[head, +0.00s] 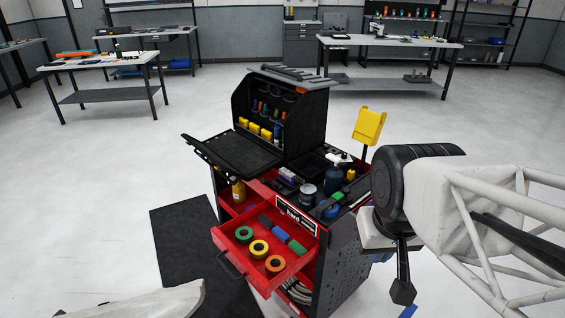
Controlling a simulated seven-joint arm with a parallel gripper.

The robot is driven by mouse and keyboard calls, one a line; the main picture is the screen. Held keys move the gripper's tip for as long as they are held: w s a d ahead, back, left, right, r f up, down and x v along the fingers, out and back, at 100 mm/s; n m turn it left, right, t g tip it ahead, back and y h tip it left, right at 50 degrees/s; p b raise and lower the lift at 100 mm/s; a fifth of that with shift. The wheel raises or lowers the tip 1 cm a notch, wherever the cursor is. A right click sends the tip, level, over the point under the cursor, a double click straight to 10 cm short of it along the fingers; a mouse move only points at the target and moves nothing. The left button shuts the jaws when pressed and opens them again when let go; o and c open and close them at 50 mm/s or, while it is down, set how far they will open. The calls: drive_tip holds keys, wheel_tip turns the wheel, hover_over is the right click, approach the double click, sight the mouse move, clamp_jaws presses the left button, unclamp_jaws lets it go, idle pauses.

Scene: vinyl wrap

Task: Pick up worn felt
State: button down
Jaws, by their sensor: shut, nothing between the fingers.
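The open red drawer (243,258) of the tool cart holds several small items. Near its back lie a dark flat piece (265,221), a blue block (281,235) and a blue-green block (297,247). I cannot tell which item, if any, is the worn felt. My gripper (403,292) hangs at the right of the cart, pointing down, shut and empty. It is apart from the drawer and its contents. A small blue thing (408,311) shows just below it, cut by the bottom edge.
Green, yellow and orange tape rolls (259,249) lie in the drawer. The cart top carries bottles, a jar (306,193), and an open black case (282,115). A yellow holder (369,125) stands on a post near my arm. A dark mat (185,240) lies left; open floor surrounds the cart.

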drive_tip(key=c, duration=1.8)
unclamp_jaws()
drive_tip(key=o, duration=1.8)
